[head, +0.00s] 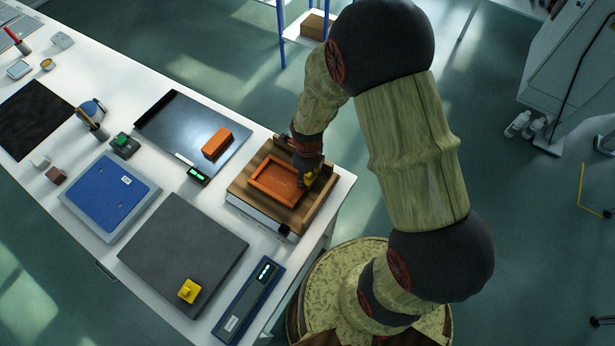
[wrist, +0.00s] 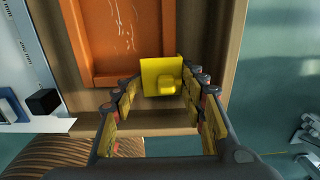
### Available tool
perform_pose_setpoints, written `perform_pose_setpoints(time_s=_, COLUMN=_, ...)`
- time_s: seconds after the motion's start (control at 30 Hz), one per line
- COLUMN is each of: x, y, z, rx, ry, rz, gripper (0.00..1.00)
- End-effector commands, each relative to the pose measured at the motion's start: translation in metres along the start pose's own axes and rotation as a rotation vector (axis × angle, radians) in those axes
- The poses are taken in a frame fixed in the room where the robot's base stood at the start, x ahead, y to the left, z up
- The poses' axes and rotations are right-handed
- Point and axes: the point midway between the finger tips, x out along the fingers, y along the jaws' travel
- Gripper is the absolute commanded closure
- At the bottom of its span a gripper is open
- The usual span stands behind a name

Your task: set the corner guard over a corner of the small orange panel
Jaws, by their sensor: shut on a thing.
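The small orange panel (head: 272,177) is a flat piece with a raised rim, lying in a wooden fixture; it also shows in the wrist view (wrist: 112,40). My gripper (head: 307,172) is at the panel's right end, pointing down. In the head view the held guard (head: 309,178) is partly hidden by the fingers.
A second yellow guard (head: 188,291) lies on a dark grey mat (head: 180,250). The wooden fixture (head: 240,187) has raised walls around the panel. A blue device (head: 250,300) lies near the table edge.

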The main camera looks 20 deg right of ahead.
Motion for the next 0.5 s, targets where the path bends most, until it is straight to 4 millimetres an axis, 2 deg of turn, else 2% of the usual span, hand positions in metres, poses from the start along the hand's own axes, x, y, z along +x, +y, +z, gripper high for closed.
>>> perform_pose_setpoints(time_s=0.03, x=0.0068, y=0.0016, z=-0.0047, rx=-0.001, ry=0.008, rz=0.004, gripper=0.95)
perform_pose_setpoints(time_s=0.5, x=0.0071, y=0.0009, z=-0.0028, rx=-0.001, ry=0.007, rz=0.004, gripper=1.00)
